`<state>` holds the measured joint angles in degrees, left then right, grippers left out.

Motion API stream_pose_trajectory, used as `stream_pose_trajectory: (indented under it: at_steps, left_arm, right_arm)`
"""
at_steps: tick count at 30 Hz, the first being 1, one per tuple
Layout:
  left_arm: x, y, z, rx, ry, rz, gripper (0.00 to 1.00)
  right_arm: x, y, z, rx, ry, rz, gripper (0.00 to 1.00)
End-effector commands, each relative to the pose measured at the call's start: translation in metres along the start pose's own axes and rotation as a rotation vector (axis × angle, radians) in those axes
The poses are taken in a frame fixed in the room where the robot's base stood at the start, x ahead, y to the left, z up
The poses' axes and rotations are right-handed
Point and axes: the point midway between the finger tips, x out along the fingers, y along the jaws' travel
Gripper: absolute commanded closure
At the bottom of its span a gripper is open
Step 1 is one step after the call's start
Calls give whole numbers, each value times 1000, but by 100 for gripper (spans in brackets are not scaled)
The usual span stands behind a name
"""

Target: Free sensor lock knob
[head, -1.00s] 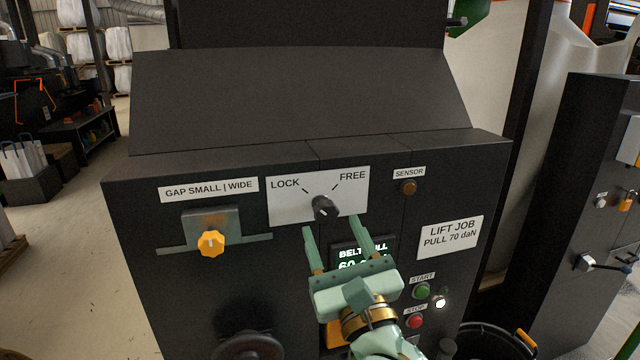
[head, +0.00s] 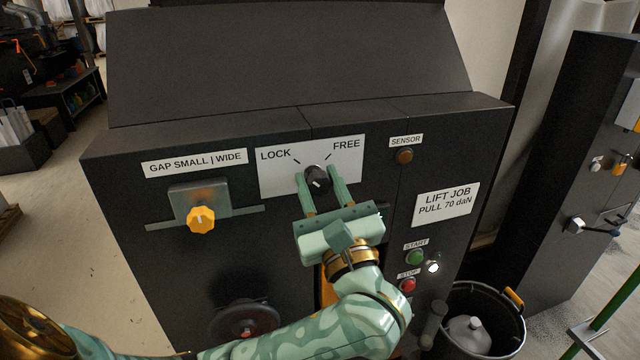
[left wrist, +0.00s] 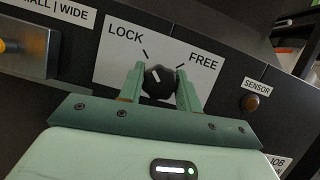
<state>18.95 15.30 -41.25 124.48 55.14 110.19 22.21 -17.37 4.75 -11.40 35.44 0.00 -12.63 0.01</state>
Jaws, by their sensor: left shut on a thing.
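The dark round lock knob (head: 317,179) sits on a white plate (head: 347,172) marked LOCK at left and FREE at right, on the front of a dark machine. My left gripper (head: 319,174) has one finger on each side of the knob and is shut on it. In the left wrist view the knob (left wrist: 158,83) shows between the two green fingers. Its short white mark leans up and left, toward the LOCK tick. The fingers partly cover the knob's sides. My right gripper is not in view.
A yellow gap knob (head: 201,220) is left of the plate. A sensor lamp (head: 405,156) is unlit at right. A green start button (head: 415,257) and a red stop button (head: 408,285) sit lower right. A black handwheel (head: 245,319) is below left, and a bucket (head: 515,325) stands at right.

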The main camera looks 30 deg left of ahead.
Motion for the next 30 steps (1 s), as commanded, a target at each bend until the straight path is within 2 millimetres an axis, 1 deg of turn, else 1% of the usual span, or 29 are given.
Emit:
stream_pose_trajectory:
  at_steps: [8, 14, 23, 30]
  left_arm:
    - [1, 0, 2, 81, -1, -32, 89]
    - [2, 0, 4, 216, 1, -88, 89]
    - [3, 0, 6, 478, 1, -197, 89]
    - [3, 0, 8, 688, 1, -283, 89]
  right_arm:
    - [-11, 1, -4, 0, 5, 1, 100]
    - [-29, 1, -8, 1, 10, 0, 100]
    - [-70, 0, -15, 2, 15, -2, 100]
    - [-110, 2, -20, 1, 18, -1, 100]
